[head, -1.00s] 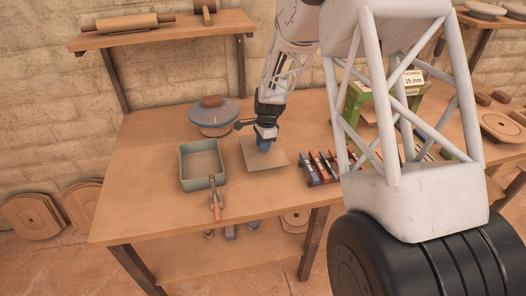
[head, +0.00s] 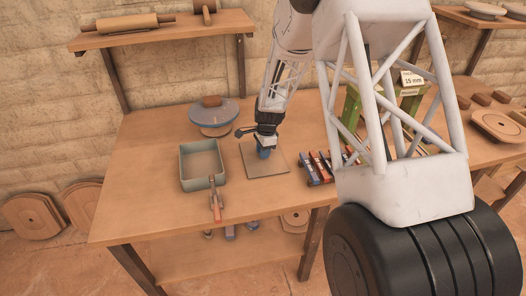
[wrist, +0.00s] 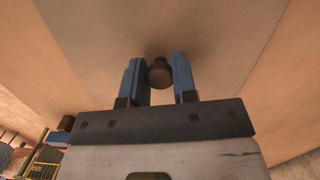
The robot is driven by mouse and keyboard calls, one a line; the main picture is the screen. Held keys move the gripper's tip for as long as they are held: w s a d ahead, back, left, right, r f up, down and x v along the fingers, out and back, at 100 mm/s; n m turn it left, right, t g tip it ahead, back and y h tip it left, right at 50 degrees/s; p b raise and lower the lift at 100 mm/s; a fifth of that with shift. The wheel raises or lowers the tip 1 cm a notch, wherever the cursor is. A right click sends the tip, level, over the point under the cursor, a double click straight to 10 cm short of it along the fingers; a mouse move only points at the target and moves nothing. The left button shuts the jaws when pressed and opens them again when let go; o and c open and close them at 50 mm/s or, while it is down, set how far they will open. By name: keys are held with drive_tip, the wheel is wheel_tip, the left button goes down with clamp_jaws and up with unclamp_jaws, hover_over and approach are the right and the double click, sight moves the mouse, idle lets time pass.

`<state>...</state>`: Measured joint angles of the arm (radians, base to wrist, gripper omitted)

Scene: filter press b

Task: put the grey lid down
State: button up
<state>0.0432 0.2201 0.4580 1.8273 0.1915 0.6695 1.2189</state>
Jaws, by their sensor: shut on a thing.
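The grey lid (head: 262,169) is a flat, square plate at the middle of the table, right of the open box. My gripper (head: 264,152) is above it, pointing down. In the wrist view the blue fingers of my gripper (wrist: 159,82) are on either side of a dark round knob (wrist: 159,71), which stands on the lid's broad face (wrist: 205,30). The gripper is shut on this knob. The lid looks level and very near or on the tabletop; I cannot tell whether it touches.
Several dark and red bars (head: 320,167) lie to the right. The table's front left (head: 140,200) is clear.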

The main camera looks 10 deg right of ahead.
drive_tip(key=o, duration=1)
drive_tip(key=shift+f, duration=0.1)
drive_tip(key=shift+c, duration=0.2)
wheel_tip(320, 180, up, 12)
drive_tip(key=d, duration=0.1)
drive_tip(key=shift+d, duration=0.2)
drive_tip(key=shift+w, duration=0.1)
drive_tip(key=shift+r, duration=0.2)
